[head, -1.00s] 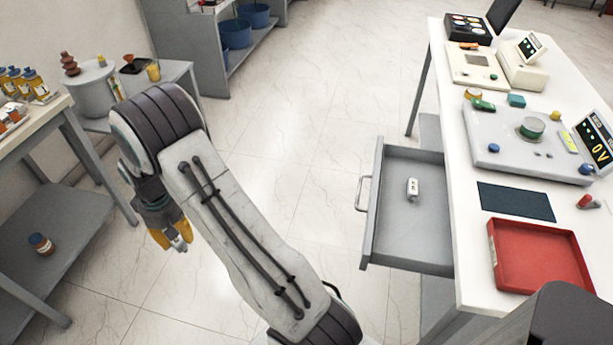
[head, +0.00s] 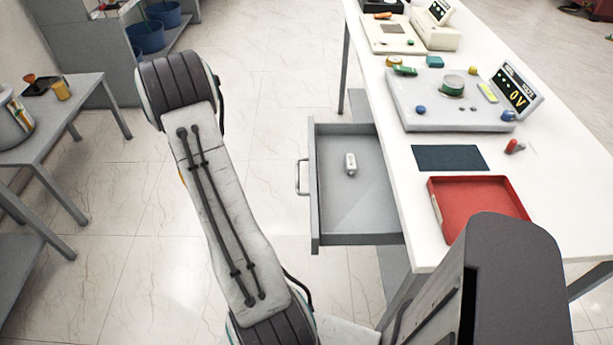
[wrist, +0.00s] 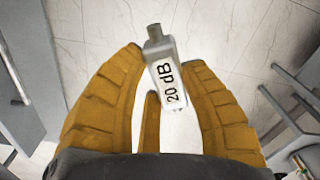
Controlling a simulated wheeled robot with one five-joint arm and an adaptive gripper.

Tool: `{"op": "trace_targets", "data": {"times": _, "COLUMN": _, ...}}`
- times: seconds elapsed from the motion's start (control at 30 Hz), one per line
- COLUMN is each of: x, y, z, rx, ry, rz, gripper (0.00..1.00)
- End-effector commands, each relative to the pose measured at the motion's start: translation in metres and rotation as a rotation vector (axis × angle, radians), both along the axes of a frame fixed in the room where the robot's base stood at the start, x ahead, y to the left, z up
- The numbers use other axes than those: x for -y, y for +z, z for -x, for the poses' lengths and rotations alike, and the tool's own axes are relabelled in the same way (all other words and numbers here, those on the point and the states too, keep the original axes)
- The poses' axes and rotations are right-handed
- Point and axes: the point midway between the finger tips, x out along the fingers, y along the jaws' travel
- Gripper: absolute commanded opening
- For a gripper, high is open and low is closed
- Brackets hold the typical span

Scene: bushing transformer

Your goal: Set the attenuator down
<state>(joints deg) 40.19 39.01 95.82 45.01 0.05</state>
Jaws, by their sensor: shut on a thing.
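The attenuator (wrist: 165,75) is a small grey-silver block with a "20 dB" label and a metal connector at its top end. In the wrist view it sits, slightly tilted, between the yellow fingers of my gripper (wrist: 163,62), which is shut on it. Pale floor shows behind it, so it is held in the air. In the head view my arm hides the attenuator and nearly all of the gripper.
An open grey drawer (head: 352,215) juts from the white table (head: 395,150), holding a small white block (head: 350,164). On the table are a red tray (head: 435,205), a dark mat (head: 450,158) and a grey instrument panel (head: 420,118). Floor between arm and drawer is clear.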

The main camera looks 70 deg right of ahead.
Motion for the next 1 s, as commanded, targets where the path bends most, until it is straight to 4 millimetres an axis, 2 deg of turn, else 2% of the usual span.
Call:
{"op": "trace_targets", "data": {"times": 0.03, "x": 0.022, "y": -0.001, "z": 0.016, "rx": 0.002, "ry": -0.062, "rz": 0.001, "gripper": 0.05}}
{"op": "trace_targets", "data": {"times": 0.2, "x": 0.082, "y": 0.005, "z": 0.071, "rx": 0.003, "ry": -0.243, "rz": 0.003, "gripper": 0.05}}
{"op": "trace_targets", "data": {"times": 0.37, "x": 0.129, "y": 0.013, "z": 0.132, "rx": 0.002, "ry": -0.416, "rz": 0.003, "gripper": 0.05}}
{"op": "trace_targets", "data": {"times": 0.5, "x": 0.161, "y": 0.021, "z": 0.190, "rx": 0.003, "ry": -0.575, "rz": 0.004, "gripper": 0.05}}
{"op": "trace_targets", "data": {"times": 0.63, "x": 0.183, "y": 0.032, "z": 0.247, "rx": 0.003, "ry": -0.734, "rz": 0.005, "gripper": 0.05}}
{"op": "trace_targets", "data": {"times": 0.8, "x": 0.196, "y": 0.048, "z": 0.314, "rx": 0.003, "ry": -0.955, "rz": 0.006, "gripper": 0.05}}
{"op": "trace_targets", "data": {"times": 0.93, "x": 0.197, "y": 0.064, "z": 0.357, "rx": 0.006, "ry": -1.165, "rz": 0.009, "gripper": 0.05}}
{"op": "trace_targets", "data": {"times": 1.0, "x": 0.194, "y": 0.071, "z": 0.368, "rx": 0.006, "ry": -1.277, "rz": 0.008, "gripper": 0.05}}
